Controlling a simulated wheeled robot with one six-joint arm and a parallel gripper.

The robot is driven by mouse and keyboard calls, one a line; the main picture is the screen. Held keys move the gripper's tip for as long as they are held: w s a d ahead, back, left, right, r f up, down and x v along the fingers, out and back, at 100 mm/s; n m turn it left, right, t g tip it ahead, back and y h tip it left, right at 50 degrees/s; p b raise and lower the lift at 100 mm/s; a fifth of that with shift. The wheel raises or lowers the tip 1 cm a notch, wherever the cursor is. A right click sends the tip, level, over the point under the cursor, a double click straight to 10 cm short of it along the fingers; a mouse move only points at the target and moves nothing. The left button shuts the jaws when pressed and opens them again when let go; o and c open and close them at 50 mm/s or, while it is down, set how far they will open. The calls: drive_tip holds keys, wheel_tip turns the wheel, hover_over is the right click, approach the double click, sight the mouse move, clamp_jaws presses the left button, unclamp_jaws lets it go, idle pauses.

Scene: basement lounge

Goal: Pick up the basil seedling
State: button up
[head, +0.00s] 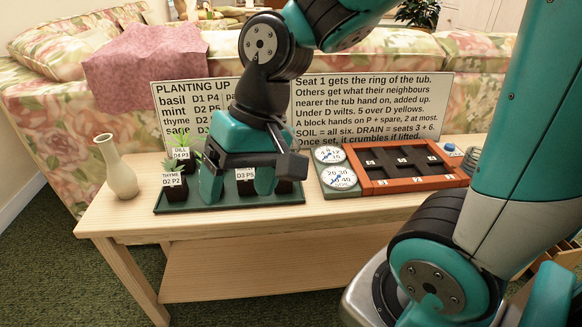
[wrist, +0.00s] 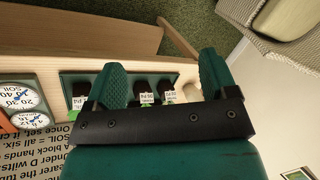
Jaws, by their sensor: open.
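My gripper (head: 238,186) is open over the dark green tray (head: 200,209) on the wooden table, its fingers spread among the seedling pots. It also shows in the wrist view (wrist: 160,76). A pot labelled D3 P5 (head: 245,175) shows between the fingers in the head view; its plant name is hidden. Pots labelled thyme (head: 174,190) and dill (head: 182,156) stand at the tray's left. The board lists basil as D1 P4, but I cannot make out a basil label on any pot.
A cream vase (head: 118,168) stands left of the tray. A red planter block (head: 405,182) with dark slots and a panel of two dials (head: 337,180) lie to the right. Two text boards (head: 372,112) stand behind, before a floral sofa (head: 40,100).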

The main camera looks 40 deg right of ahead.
drive_tip(key=w+d+m+t+p, duration=0.1)
drive_tip(key=w+d+m+p, duration=0.4)
drive_tip(key=d+m, duration=0.7)
drive_tip(key=w+d+m+t+p, duration=0.1)
drive_tip(key=w+d+m+p, duration=0.2)
drive_tip(key=w+d+m, duration=0.6)
drive_tip(key=f+m+b, duration=0.1)
drive_tip(key=f+b, duration=0.1)
drive_tip(key=f, duration=0.4)
drive_tip(key=f+m+b, duration=0.2)
drive_tip(key=f, duration=0.4)
drive_tip(key=shift+a, duration=0.2)
drive_tip(key=shift+h, duration=0.3)
drive_tip(key=shift+b+x, duration=1.1)
drive_tip(key=shift+x, duration=1.9)
drive_tip(key=shift+s+r, duration=0.1)
drive_tip(key=shift+s, duration=0.05)
drive_tip(key=c, duration=1)
